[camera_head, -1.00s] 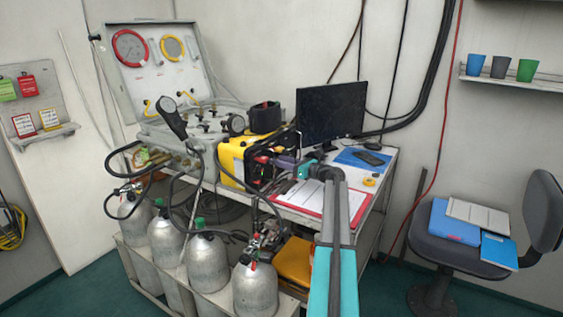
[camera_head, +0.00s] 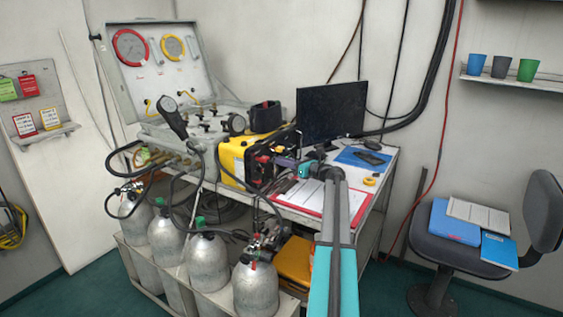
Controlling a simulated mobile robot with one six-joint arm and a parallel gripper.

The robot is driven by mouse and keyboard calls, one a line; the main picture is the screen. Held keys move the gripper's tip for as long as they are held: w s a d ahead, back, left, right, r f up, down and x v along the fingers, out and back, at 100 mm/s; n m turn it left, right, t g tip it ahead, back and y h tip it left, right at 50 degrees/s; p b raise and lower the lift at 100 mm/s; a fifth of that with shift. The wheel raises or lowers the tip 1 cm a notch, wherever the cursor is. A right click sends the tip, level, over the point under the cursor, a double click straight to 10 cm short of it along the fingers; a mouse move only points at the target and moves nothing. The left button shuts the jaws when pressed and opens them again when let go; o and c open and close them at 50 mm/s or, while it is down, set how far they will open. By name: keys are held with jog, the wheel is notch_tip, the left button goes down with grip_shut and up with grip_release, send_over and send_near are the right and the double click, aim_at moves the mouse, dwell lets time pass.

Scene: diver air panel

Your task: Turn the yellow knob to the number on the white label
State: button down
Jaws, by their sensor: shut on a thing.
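A yellow case (camera_head: 232,161) stands on the cart, with a dark front face carrying small red and black fittings. My gripper (camera_head: 270,160) is at this front face, small and partly lost among the fittings. It is shut on a small part there, which seems to be the yellow knob. My gripper and wrist hide the knob, so I cannot read its setting. I cannot make out the white label with the number.
A monitor (camera_head: 331,111) stands behind my arm. A red-edged clipboard (camera_head: 308,194) lies on the cart top below my wrist. An open gauge panel (camera_head: 155,75) and hoses are to the left. Several grey cylinders (camera_head: 205,262) stand below. A chair (camera_head: 459,250) is at the right.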

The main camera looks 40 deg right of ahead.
jog(key=m+p, duration=0.7)
jog(key=m, duration=0.4)
jog(key=m+p, duration=0.7)
jog(key=m, duration=0.5)
jog(key=shift+d+g+y, duration=0.15)
jog(key=shift+g+y, duration=0.15)
jog(key=shift+y, duration=0.1)
jog(key=c, duration=1.6)
grip_release()
jog(key=shift+s, duration=0.1)
